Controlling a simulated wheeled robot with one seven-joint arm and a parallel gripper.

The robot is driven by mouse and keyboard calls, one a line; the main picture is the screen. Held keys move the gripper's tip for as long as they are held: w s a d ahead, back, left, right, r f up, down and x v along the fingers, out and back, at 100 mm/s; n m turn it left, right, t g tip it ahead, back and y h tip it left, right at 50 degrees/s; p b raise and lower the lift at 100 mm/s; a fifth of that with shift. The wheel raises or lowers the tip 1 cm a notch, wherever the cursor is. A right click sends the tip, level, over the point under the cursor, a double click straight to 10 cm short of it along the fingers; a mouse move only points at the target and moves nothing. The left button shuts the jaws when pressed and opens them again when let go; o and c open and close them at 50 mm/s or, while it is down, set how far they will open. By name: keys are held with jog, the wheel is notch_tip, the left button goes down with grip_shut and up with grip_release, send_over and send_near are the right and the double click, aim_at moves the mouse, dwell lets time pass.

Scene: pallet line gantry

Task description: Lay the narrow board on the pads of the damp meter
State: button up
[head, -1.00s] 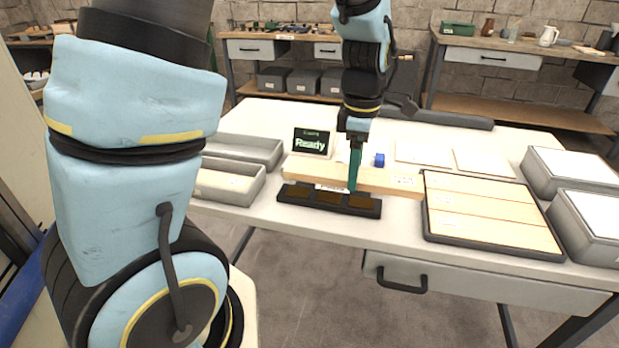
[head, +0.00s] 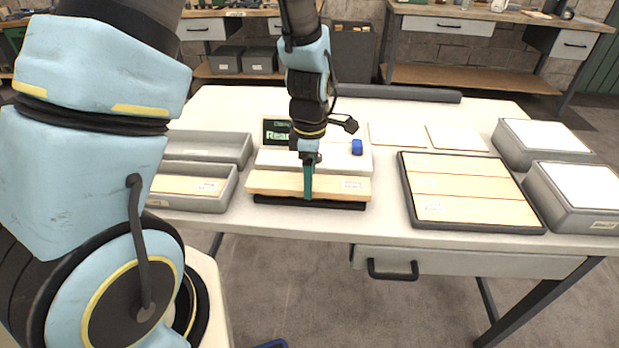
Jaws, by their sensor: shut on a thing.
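A narrow pale wooden board (head: 345,188) with a small label lies across the front of the damp meter (head: 346,162). My gripper (head: 308,183), with teal fingers, points down and is shut on the board near its middle. The board is level and covers the pads. Only the front edge of the black pad base (head: 335,206) shows below it. I cannot tell whether the board touches the pads or is held just above them. The meter's dark screen (head: 276,132) shows green "Ready" text, partly hidden by my arm. A blue button (head: 357,147) is on its white body.
A dark-rimmed tray (head: 476,227) with several wide boards lies at right. Two grey bins with white tops (head: 545,135) stand beyond it. Two grey bins (head: 214,203) stand at left, the nearer holding a board. White sheets (head: 397,135) lie behind. Bare table separates meter and tray.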

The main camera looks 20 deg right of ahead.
jog(key=shift+f, duration=0.4)
jog(key=shift+f, duration=0.1)
jog(key=o, duration=1.4)
jog(key=shift+o, duration=0.2)
notch_tip(320, 180, up, 12)
jog(key=b, duration=0.2)
jog(key=w+a+m+t, duration=0.1)
jog(key=a+m, duration=1.3)
jog(key=a, duration=1.1)
jog(key=shift+a+t, duration=0.2)
jog(key=shift+t, duration=0.1)
